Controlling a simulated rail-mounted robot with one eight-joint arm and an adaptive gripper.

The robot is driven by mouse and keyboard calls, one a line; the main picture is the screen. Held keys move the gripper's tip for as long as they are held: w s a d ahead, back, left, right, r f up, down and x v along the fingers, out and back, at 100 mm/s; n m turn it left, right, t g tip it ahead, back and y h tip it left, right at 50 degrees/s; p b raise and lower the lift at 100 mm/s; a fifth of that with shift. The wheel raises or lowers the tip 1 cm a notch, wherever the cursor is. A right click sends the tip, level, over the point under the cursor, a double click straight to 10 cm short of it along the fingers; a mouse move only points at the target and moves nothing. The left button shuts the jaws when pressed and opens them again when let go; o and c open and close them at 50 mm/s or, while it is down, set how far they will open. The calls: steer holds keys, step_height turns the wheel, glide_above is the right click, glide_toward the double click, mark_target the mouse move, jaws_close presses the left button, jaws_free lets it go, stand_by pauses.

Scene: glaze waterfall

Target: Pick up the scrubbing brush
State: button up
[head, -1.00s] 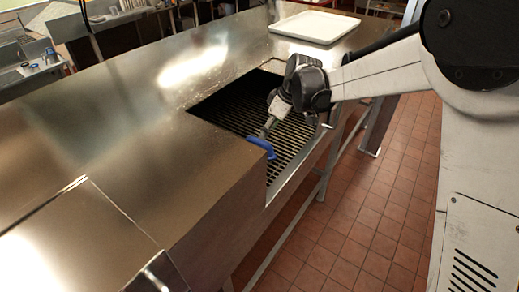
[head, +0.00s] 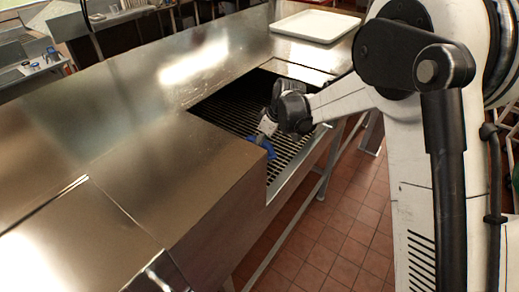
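The scrubbing brush, a small blue thing (head: 262,145), is at the front-left part of the dark slatted grate (head: 228,112) in the counter opening, next to the opening's near edge. Part of it is hidden by the counter edge and by my gripper. My gripper (head: 266,132) points down over the grate, right at the upper end of the blue thing. Its fingers are too small and too covered to tell whether they are open or shut, or whether they touch the brush.
A steel counter (head: 110,120) surrounds the opening, with raised edges close to my gripper. A white tray (head: 316,26) lies on the counter at the back. Red tiled floor (head: 325,225) is on the right. The counter to the left is bare.

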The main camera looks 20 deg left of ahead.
steer(key=shift+c, duration=0.4)
jaws_close()
steer(key=shift+r, duration=0.1)
